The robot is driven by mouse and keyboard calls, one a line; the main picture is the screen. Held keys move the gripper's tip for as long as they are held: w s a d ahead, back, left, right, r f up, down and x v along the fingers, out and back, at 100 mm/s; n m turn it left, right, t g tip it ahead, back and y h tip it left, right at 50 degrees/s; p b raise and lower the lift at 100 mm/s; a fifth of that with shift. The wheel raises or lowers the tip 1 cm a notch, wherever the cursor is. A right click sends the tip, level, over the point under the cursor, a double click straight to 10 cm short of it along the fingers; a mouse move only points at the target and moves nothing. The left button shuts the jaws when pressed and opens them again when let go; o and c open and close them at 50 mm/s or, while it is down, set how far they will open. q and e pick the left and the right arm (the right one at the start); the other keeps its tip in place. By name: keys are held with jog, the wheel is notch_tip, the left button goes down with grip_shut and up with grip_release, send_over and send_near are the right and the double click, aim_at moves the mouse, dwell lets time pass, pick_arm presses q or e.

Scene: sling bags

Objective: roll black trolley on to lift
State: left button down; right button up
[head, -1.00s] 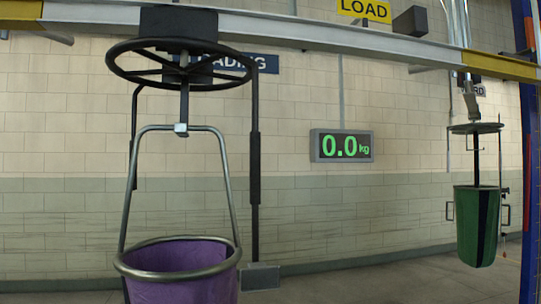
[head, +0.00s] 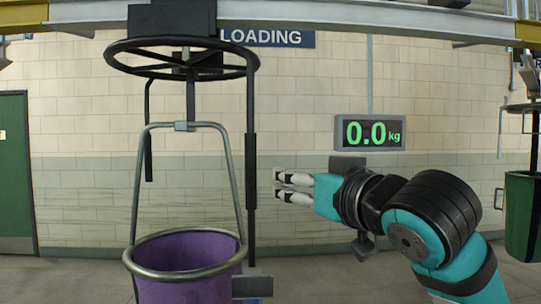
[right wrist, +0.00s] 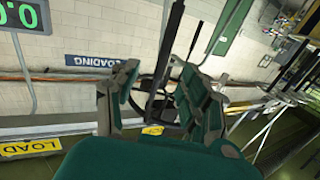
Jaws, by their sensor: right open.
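The black trolley (head: 180,58) hangs under the overhead rail as a spoked black ring, with a black block at its top. A purple bag (head: 188,258) in a grey metal frame hangs below it. A long black bar (head: 251,170) hangs at the ring's right side. My right gripper (head: 277,187) is open, its fingertips pointing left just right of this bar in the head view. In the right wrist view a black bar (right wrist: 168,50) shows between the open fingers (right wrist: 160,95); contact cannot be told. My left gripper is not in view.
The overhead rail (head: 330,20) runs across the top, with yellow sections at both ends. A display (head: 370,133) reads 0.0 kg on the wall. A green bag (head: 522,215) hangs at the right edge. A green door (head: 15,170) is at the left. Floor shows clear behind.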

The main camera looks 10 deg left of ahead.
aim_at(253, 163)
jog(key=p+x, duration=0.2)
jog(key=x, duration=0.3)
jog(key=r+p+x, duration=0.1)
jog(key=p+x, duration=0.1)
jog(key=x, duration=0.3)
jog(key=s+a+r+p+x, duration=0.1)
jog(key=p+x, duration=0.2)
jog(key=x, duration=0.2)
jog(key=shift+w+a, duration=0.2)
jog(key=shift+w+a+f+n, duration=0.1)
jog(key=shift+w+a+n, duration=0.2)
jog(key=shift+w, duration=0.1)
grip_shut()
jog(key=shift+f, duration=0.1)
jog(key=shift+w+a+f, duration=0.1)
jog(key=shift+w+a, duration=0.1)
jog(key=shift+w, duration=0.05)
